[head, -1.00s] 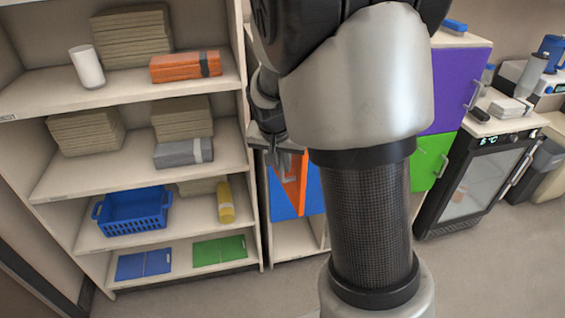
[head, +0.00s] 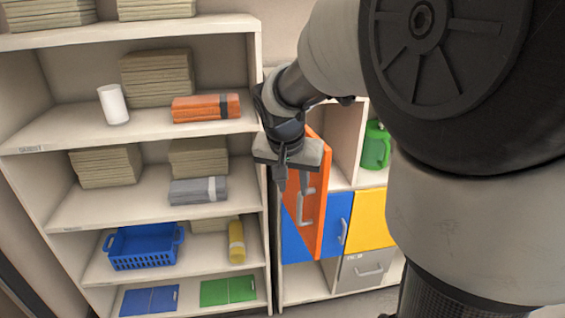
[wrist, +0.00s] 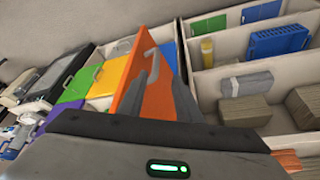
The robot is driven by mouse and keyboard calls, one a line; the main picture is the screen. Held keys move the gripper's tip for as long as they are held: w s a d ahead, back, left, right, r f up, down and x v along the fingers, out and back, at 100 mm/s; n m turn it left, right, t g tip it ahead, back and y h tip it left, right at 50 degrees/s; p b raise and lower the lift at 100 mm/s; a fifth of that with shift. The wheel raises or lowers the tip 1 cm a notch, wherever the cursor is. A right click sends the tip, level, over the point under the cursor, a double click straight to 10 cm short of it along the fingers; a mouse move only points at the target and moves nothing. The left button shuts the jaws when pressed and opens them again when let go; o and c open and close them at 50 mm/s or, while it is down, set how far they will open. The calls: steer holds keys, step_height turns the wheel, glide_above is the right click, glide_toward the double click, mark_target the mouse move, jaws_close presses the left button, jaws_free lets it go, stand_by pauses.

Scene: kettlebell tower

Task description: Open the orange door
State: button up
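The orange door (head: 312,232) stands swung out from the cabinet front, seen at a steep angle in the head view. Its grey handle (head: 304,212) is on the visible face. The door and handle also show in the wrist view, the door (wrist: 134,98) in the middle and the handle (wrist: 153,60) near its far end. My gripper (head: 293,182) is at the door's upper part, above the handle in the head view. In the wrist view its two dark fingers (wrist: 168,95) are apart, with orange visible between them. They hold nothing that I can see; whether they touch the door is unclear.
A tall open shelf (head: 262,90) with boxes and a blue basket (head: 145,246) stands close on the left. Blue (head: 337,222) and yellow (head: 372,215) doors and a grey drawer (head: 366,268) are right of the orange door. A green container (head: 375,146) sits in an open compartment.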

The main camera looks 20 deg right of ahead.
steer(key=v, duration=0.6)
steer(key=shift+r, duration=0.2)
steer(key=s+a+r+n+y+p, duration=0.1)
steer(key=s+r+n+p, duration=0.1)
steer(key=s, duration=0.7)
steer(key=s+a+r+n+t+y+p, duration=0.1)
steer(key=s+n, duration=0.3)
steer(key=s, duration=0.5)
steer(key=shift+s+a+r+t+p, duration=0.3)
steer(key=shift+r+p, duration=0.4)
steer(key=shift+p, duration=0.2)
